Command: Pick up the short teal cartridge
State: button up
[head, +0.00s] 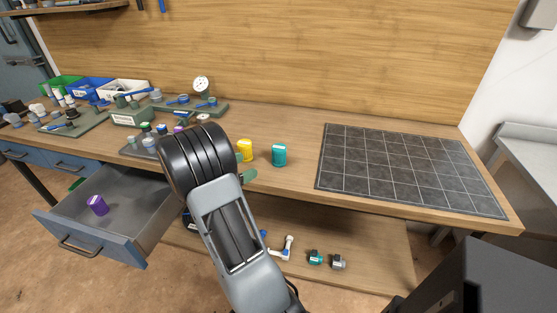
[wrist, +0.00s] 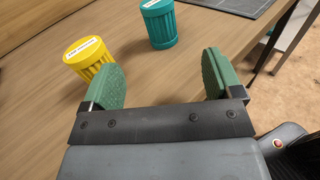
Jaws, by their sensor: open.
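The short teal cartridge (head: 279,155) stands upright on the wooden bench, left of the dark grid mat. It also shows in the wrist view (wrist: 159,25), beyond my fingertips and roughly between them. A yellow cartridge (head: 245,150) stands to its left; in the wrist view the yellow cartridge (wrist: 88,57) is close by the left finger. My gripper (wrist: 160,80) is open and empty, with green pads apart. In the head view my arm hides most of the gripper; one green pad shows left of the teal cartridge.
The dark grid mat (head: 408,168) lies bare on the right of the bench. An open drawer (head: 150,215) at the left holds a purple cartridge (head: 98,205). Trays and fittings crowd the bench's left side. A lower shelf (head: 375,262) carries several small fittings.

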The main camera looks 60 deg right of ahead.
aim_at(273, 154)
jog(key=shift+h, duration=0.3)
jog(key=x, duration=0.8)
jog(key=shift+w+d+f, duration=0.1)
jog(key=shift+d+f, duration=0.05)
jog(key=shift+d, duration=0.15)
jog(key=shift+p+x, duration=0.35)
jog(key=shift+x, duration=2.35)
jog(key=c, duration=1.1)
